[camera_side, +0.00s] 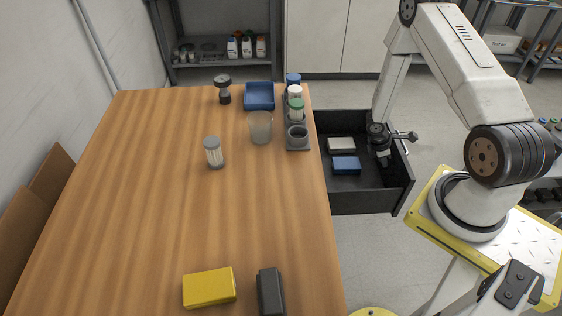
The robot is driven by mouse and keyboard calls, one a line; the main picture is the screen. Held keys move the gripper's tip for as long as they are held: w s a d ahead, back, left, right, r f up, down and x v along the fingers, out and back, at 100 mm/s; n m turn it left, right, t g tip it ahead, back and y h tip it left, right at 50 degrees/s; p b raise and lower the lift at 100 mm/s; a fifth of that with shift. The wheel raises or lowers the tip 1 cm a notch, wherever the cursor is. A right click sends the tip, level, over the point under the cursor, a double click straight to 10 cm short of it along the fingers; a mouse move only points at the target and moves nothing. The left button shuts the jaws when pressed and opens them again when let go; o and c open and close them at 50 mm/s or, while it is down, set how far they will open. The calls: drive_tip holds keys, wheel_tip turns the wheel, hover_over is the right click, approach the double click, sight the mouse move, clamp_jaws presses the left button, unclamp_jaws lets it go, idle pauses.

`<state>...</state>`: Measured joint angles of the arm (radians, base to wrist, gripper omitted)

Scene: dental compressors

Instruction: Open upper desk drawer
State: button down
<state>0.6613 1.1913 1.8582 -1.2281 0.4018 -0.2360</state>
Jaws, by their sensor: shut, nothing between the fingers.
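The upper desk drawer (362,201) is black and stands pulled out from the right side of the wooden desk (150,220). Its inside is visible. A white box (341,145) and a blue box (346,164) lie in it. My gripper (384,160) is at the drawer's right end, by its front panel, and appears over or inside the drawer. It is shut with nothing in it. The fingertips are small and partly dark against the drawer. A handle on the outer face of the front panel is not clearly visible.
On the desk stand a dark rack (298,142) with several jars, a clear beaker (261,127), a blue tray (259,95), a filter jar (214,152) and a dark tool (223,89). A yellow box (209,287) and a dark block (270,291) lie in front.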

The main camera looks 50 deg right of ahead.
drive_tip(key=v, duration=0.7)
drive_tip(key=shift+r, duration=0.1)
drive_tip(key=w+a+r+m+t+y, duration=0.1)
drive_tip(key=w+a+r+m+t, duration=0.3)
drive_tip(key=a+r, duration=0.85)
drive_tip(key=s+a+r+m+t+y, duration=0.1)
drive_tip(key=s+a+r+m+y, duration=0.1)
drive_tip(key=a+r+m, duration=0.3)
drive_tip(key=a+r, duration=0.4)
drive_tip(key=a, duration=0.3)
drive_tip(key=shift+a+r+t, duration=0.25)
drive_tip(key=shift+a+t, duration=0.1)
drive_tip(key=shift+t, duration=0.05)
